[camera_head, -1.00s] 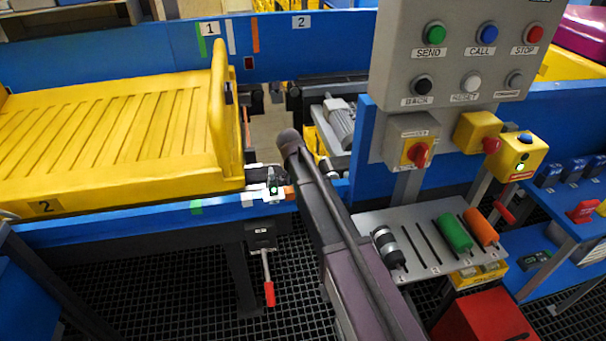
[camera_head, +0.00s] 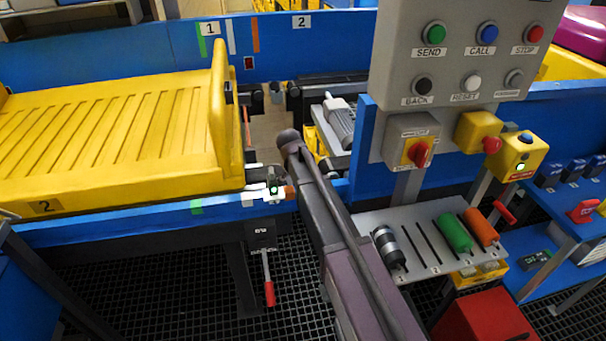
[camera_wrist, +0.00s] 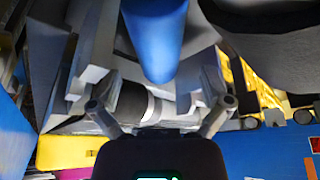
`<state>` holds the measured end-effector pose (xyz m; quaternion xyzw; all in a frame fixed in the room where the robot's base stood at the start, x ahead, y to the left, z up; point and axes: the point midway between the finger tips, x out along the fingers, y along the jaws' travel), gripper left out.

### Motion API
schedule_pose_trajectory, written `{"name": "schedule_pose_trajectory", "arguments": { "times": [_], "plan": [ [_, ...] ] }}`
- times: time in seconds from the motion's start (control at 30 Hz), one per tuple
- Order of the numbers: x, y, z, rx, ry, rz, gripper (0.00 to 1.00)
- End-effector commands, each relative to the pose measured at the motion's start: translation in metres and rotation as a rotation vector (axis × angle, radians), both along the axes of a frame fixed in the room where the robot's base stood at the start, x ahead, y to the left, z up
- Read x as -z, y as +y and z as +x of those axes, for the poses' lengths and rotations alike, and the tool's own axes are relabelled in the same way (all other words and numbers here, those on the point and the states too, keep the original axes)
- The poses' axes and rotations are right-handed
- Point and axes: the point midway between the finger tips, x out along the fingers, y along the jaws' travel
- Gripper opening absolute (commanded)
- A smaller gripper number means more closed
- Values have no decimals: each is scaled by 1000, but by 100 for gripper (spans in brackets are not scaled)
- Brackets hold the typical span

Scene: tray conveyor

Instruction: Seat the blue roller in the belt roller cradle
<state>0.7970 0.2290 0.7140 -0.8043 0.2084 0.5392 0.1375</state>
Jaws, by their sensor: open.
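The blue roller (camera_wrist: 155,35) shows in the wrist view at top centre, lying lengthwise away from my gripper. My gripper (camera_wrist: 155,88) is open, its fingers spread on either side of the picture below the roller's near end. A dark cylinder with a pale band (camera_wrist: 140,100) lies behind, between the fingers. I cannot tell whether the roller touches the fingers or is seated. In the head view my arm reaches to the conveyor gap; the blue roller and the gripper's fingers are hidden there. I cannot make out the cradle clearly.
A yellow tray (camera_head: 110,135) sits on the blue conveyor at left. A grey rack (camera_head: 420,235) holds a black-and-white roller (camera_head: 388,246), a green roller (camera_head: 454,233) and an orange roller (camera_head: 481,227), with empty slots between. The button panel (camera_head: 465,50) stands behind the rack.

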Motion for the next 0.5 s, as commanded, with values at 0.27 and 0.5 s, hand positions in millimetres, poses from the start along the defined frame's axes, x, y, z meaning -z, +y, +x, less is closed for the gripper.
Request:
{"name": "schedule_pose_trajectory", "arguments": {
  "times": [0.27, 0.5],
  "plan": [
    [-17, 0, -2, 0, 0, 0, 98],
    [-37, 4, -9, 0, 0, 0, 98]
  ]
}}
